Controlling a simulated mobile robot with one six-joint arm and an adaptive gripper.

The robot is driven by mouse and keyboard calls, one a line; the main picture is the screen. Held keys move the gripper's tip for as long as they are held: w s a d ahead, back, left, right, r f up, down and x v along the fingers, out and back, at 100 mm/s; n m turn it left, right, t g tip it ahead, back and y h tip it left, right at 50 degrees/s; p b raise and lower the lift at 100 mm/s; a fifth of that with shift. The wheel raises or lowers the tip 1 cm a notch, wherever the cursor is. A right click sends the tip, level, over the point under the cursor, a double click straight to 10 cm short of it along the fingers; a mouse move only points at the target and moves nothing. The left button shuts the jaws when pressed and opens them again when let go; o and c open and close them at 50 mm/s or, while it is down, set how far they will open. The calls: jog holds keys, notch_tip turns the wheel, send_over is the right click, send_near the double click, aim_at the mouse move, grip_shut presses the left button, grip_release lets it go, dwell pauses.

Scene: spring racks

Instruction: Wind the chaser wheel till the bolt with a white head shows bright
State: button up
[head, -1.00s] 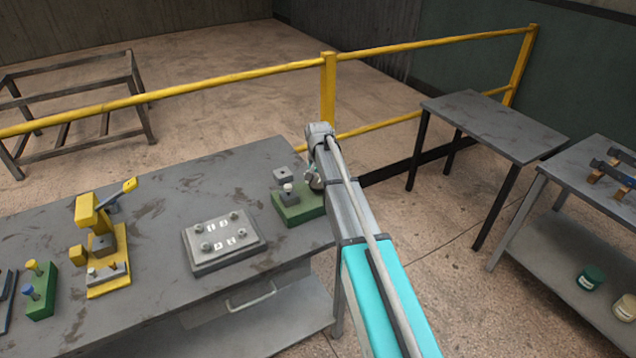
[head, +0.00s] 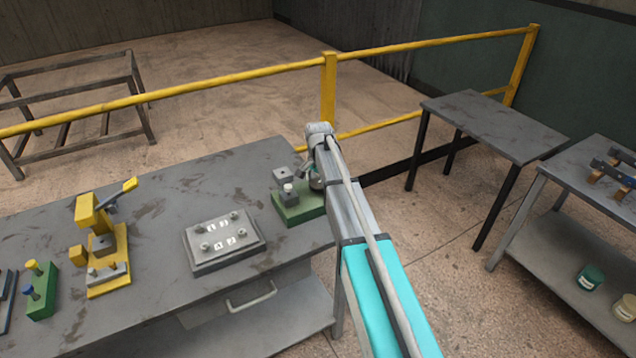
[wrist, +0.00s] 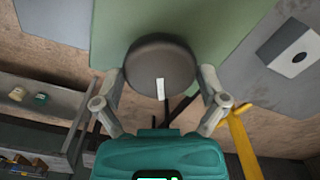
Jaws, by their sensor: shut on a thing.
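The chaser wheel, a dark round disc with a white mark on its rim side (wrist: 160,60), fills the top middle of the wrist view. My gripper (wrist: 161,85) has a finger on each side of it and is shut on it. In the head view my gripper (head: 312,175) is at the right end of the bench, beside a green base (head: 300,213) that carries a dark block (head: 289,198). A bolt with a white head (head: 288,187) stands on that block; whether it shows bright I cannot tell. The wheel is mostly hidden by my arm in the head view.
A grey plate with knobs and white marks (head: 224,242) lies left of the green base. A yellow press (head: 100,250) and a small green block with yellow and blue bolts (head: 40,290) stand further left. A yellow rail (head: 420,48) runs behind. A bare table (head: 490,120) stands right.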

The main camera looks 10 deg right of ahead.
jog(key=o, duration=0.8)
jog(key=shift+n, duration=0.4)
